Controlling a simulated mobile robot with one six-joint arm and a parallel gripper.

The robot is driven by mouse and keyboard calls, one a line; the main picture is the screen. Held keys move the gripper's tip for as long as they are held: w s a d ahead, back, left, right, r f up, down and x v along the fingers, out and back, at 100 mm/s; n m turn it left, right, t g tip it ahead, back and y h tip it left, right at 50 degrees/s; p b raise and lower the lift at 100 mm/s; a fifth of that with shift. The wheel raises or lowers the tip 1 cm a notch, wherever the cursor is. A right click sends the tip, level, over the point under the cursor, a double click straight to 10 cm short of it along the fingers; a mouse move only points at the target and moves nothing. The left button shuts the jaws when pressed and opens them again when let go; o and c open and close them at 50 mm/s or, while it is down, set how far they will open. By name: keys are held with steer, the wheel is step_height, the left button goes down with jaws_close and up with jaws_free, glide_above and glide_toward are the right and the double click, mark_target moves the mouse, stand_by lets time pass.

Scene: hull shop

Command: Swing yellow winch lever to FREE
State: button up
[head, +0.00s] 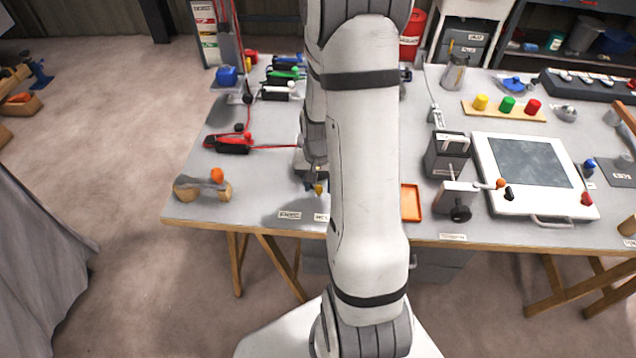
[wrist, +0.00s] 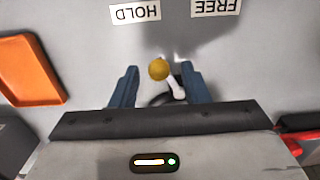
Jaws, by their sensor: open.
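The winch lever's yellow ball knob (wrist: 158,69) shows in the wrist view between the blue fingers of my gripper (wrist: 160,76). The fingers are open, with a gap visible on both sides of the knob. A pale lever arm (wrist: 177,88) shows beside the knob; its lower part is hidden by my gripper. The HOLD label (wrist: 135,11) and the FREE label (wrist: 215,7) appear upside down, with the knob nearer HOLD. In the head view the yellow knob (head: 318,188) shows small beside my arm, which hides most of the gripper and winch.
An orange tray (head: 411,203) lies close by on the grey bench; it also shows in the wrist view (wrist: 30,70).

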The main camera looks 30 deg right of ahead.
steer(key=shift+f, duration=0.2)
steer(key=shift+c, duration=0.2)
jaws_close()
steer(key=shift+a+m, duration=0.1)
steer(key=shift+m, duration=0.2)
steer(key=a+m+b, duration=0.1)
steer(key=m, duration=0.1)
steer(key=w+a+m+b, duration=0.1)
steer(key=m, duration=0.2)
steer(key=w+a+m+b, duration=0.1)
steer(key=m, duration=0.1)
steer(key=shift+a, duration=0.15)
steer(key=shift+w+a+m+b, duration=0.2)
steer(key=shift+m+b, duration=0.1)
steer(key=shift+m, duration=0.3)
steer(key=shift+w+a+m+b, duration=0.15)
steer(key=shift+m+b, duration=0.1)
steer(key=shift+m, duration=0.35)
steer(key=shift+d+r, duration=0.1)
